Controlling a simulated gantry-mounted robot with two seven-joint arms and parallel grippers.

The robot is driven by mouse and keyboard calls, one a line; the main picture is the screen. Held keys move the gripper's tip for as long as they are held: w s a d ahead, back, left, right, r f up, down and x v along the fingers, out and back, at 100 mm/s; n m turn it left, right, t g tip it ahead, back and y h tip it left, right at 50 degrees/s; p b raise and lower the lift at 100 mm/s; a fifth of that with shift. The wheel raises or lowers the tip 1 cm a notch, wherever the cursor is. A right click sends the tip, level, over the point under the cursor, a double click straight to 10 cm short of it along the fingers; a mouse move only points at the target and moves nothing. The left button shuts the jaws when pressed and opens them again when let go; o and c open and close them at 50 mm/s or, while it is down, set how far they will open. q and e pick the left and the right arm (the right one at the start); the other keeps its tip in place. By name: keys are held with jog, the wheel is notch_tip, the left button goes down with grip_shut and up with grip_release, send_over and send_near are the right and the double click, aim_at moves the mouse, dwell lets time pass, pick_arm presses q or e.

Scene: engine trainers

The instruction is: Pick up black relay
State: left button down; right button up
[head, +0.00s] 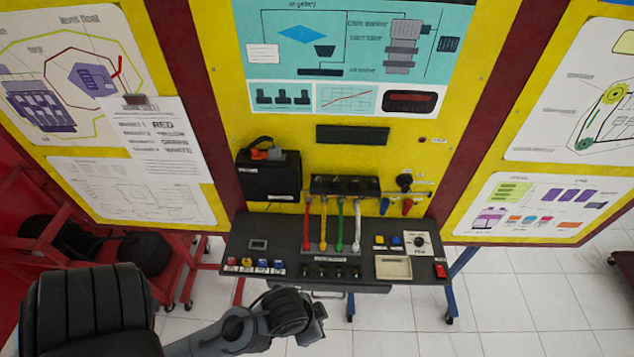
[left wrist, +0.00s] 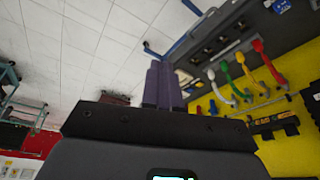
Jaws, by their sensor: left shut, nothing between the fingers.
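I cannot make out for certain which part is the black relay. Several small dark parts (head: 322,271) sit in a row at the front of the black console shelf (head: 360,278), below the coloured cables. My left gripper (head: 318,318) is in front of and below the shelf's front edge in the head view, apart from it. In the left wrist view its two dark fingers (left wrist: 163,84) are together with nothing visible between them, and the console is beyond them to the right. My right gripper is in neither view.
Red, yellow, green and white cables (head: 340,225) rise from the shelf to a black block (head: 344,185). A cream tray (head: 393,267), a dial (head: 417,243) and a red switch (head: 440,270) are at the right.

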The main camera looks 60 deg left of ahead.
pick_arm(q)
jog(key=c, duration=0.8)
grip_release()
jog(key=shift+o, duration=0.2)
